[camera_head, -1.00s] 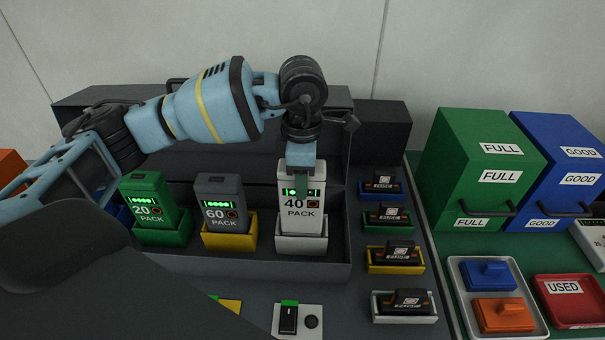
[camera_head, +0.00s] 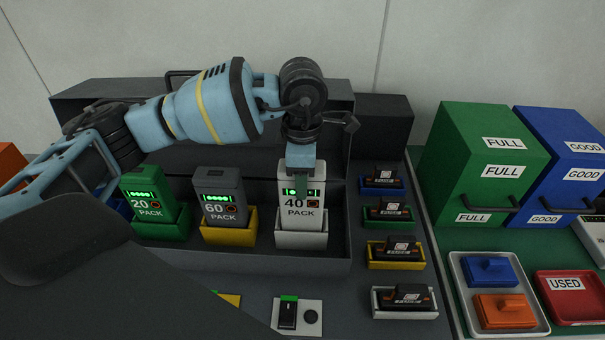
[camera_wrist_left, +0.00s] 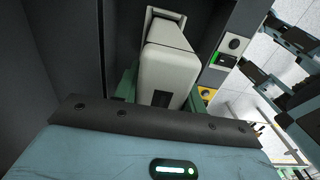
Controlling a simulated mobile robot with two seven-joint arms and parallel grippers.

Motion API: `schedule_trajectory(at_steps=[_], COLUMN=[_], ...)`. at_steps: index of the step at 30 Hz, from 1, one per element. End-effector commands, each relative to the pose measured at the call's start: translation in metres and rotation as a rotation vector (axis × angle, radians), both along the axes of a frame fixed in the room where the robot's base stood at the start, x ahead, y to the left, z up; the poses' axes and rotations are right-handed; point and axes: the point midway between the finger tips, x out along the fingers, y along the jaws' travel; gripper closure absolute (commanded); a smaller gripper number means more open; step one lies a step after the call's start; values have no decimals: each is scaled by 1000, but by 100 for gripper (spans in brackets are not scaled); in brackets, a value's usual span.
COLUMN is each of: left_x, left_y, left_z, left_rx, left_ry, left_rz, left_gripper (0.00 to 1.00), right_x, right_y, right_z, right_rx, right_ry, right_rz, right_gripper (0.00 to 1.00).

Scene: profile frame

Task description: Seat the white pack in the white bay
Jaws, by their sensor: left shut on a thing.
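The white pack (camera_head: 314,212), marked 40 PACK, stands upright over the white bay (camera_head: 301,241). Its lower end is inside or just at the bay's rim, and its label sits higher above the rim than on the neighbouring packs. I cannot see how deep it goes. My left gripper (camera_head: 301,184) comes down from above and is shut on the pack's upper part, partly covering its face.
A green pack (camera_head: 151,203) and a grey pack (camera_head: 220,197) stand in the green and yellow bays to the left. Several dark fuses in coloured holders line the right side. A switch plate (camera_head: 298,317) lies in front. Green (camera_head: 478,150) and blue bins stand further right.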

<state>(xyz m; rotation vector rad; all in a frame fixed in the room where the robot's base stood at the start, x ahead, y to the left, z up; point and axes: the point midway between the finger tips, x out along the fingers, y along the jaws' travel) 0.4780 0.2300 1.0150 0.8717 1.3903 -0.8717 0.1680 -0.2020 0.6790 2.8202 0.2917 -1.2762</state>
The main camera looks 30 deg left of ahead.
Motion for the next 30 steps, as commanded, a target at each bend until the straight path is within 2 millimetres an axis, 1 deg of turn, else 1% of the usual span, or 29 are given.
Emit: schedule_trajectory(at_steps=[30], left_x=[0], left_y=[0], left_z=[-16], left_rx=[0], left_ry=[-1], left_rz=[0], left_gripper=[100], right_x=[-6], right_y=[3], right_z=[-8], right_rx=[7], right_ry=[17], right_rz=[-9], right_gripper=[64])
